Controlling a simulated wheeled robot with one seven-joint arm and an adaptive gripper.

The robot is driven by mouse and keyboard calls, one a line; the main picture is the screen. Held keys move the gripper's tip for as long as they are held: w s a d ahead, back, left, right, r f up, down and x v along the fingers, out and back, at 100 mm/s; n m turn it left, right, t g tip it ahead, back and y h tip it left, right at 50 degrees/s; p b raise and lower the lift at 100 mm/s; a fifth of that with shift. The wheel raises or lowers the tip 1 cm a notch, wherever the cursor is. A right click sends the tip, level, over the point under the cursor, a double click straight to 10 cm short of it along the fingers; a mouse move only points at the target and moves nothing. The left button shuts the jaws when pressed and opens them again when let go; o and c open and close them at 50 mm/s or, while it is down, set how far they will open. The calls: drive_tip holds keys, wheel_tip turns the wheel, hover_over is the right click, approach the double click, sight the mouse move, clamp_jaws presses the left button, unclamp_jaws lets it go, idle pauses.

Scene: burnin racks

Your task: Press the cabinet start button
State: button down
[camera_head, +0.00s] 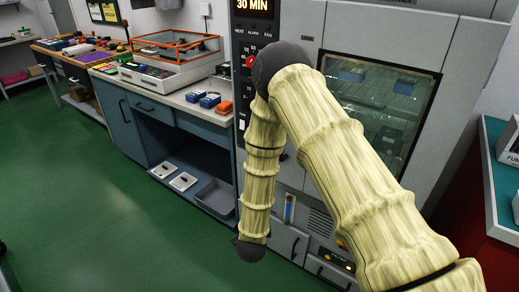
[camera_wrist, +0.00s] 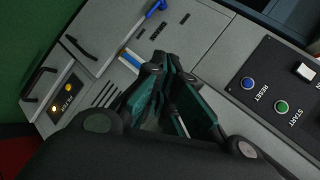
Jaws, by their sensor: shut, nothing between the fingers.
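The green START button (camera_wrist: 282,106) is on a dark panel at the right of the wrist view, with its label beside it. The blue RESET button (camera_wrist: 248,83) sits next to it. My gripper (camera_wrist: 167,72) is in the middle of the wrist view, to the left of the START button, with its fingers together and empty. It is apart from the button and in front of the cabinet's grey lower face. In the head view the cabinet (camera_head: 310,22) stands behind my arm, which covers part of its control strip. I cannot make out the START button or my fingers there.
A white switch (camera_wrist: 305,71) is near the buttons. The cabinet has a large window (camera_head: 375,100) and a lit timer display (camera_head: 253,4). A workbench (camera_head: 178,97) with small blue boxes (camera_head: 210,99) stands to the left. The green floor (camera_head: 90,200) is clear.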

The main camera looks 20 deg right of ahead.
drive_tip(key=w+a+r+m+h+b, duration=0.1)
drive_tip(key=w+r+m+h+b, duration=0.3)
drive_tip(key=w+r+m, duration=0.4)
drive_tip(key=w+a+r+m+h+b, duration=0.2)
drive_tip(key=w+r+m+h+b, duration=0.2)
drive_tip(key=w+r+m, duration=0.3)
drive_tip(key=shift+w+a+r+m+t+h, duration=0.35)
drive_tip(key=shift+r+m+h, duration=0.45)
drive_tip(key=shift+r+m, duration=3.1)
wheel_tip(320, 180, down, 3)
drive_tip(key=m, duration=0.2)
drive_tip(key=shift+w+d+m, duration=0.1)
drive_tip(key=shift+d+m, duration=0.05)
drive_tip(key=shift+m, duration=0.25)
drive_tip(key=x, duration=1.3)
drive_tip(key=shift+w+d, duration=0.3)
drive_tip(key=shift+w+b, duration=0.1)
drive_tip(key=shift+b, duration=0.25)
